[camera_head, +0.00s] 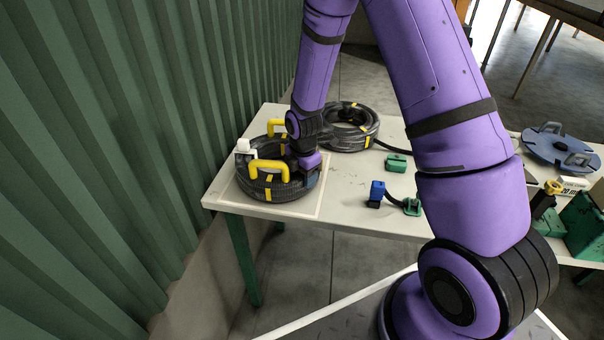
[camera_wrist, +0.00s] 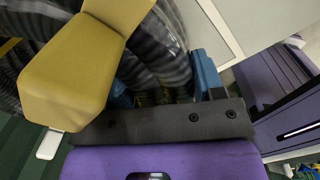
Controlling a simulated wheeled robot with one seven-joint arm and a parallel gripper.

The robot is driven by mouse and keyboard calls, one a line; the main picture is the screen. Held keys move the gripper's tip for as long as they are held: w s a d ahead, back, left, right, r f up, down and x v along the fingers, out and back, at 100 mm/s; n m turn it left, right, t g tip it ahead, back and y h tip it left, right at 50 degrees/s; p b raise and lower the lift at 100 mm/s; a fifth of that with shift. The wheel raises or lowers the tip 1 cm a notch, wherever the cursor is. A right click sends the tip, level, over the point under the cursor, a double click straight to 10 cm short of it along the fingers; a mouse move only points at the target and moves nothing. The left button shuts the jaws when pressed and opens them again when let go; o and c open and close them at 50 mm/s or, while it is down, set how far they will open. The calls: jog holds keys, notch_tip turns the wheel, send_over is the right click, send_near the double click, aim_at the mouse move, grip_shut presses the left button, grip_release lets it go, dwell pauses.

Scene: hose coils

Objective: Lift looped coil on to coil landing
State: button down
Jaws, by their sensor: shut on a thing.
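The looped coil (camera_head: 256,186) is a dark hose coil with yellow ties and two yellow loop handles. It lies flat at the table's left end, over the pale, white-edged coil landing (camera_head: 312,204). I cannot tell whether it rests on the landing or is slightly above it. My gripper (camera_head: 307,174) points down at the coil's right side. In the wrist view, the blue fingers of my gripper (camera_wrist: 163,82) are shut on the coil's hose strands (camera_wrist: 170,62). A yellow handle (camera_wrist: 75,70) stands close in front of the wrist camera. The coil's far right side is hidden by my arm.
A second dark coil (camera_head: 351,127) lies behind, its hose trailing right. A white-capped object (camera_head: 244,150) stands by the looped coil's left edge. Green and blue fittings (camera_head: 377,191) lie right of the landing. A green corrugated wall (camera_head: 150,120) closes off the left.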

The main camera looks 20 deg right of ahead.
jog(key=shift+f, duration=0.3)
dwell(0.5)
jog(key=shift+c, duration=0.8)
grip_release()
jog(key=shift+o, duration=0.8)
jog(key=shift+s+r, duration=0.15)
jog(key=shift+r, duration=3.25)
jog(key=shift+r, duration=0.1)
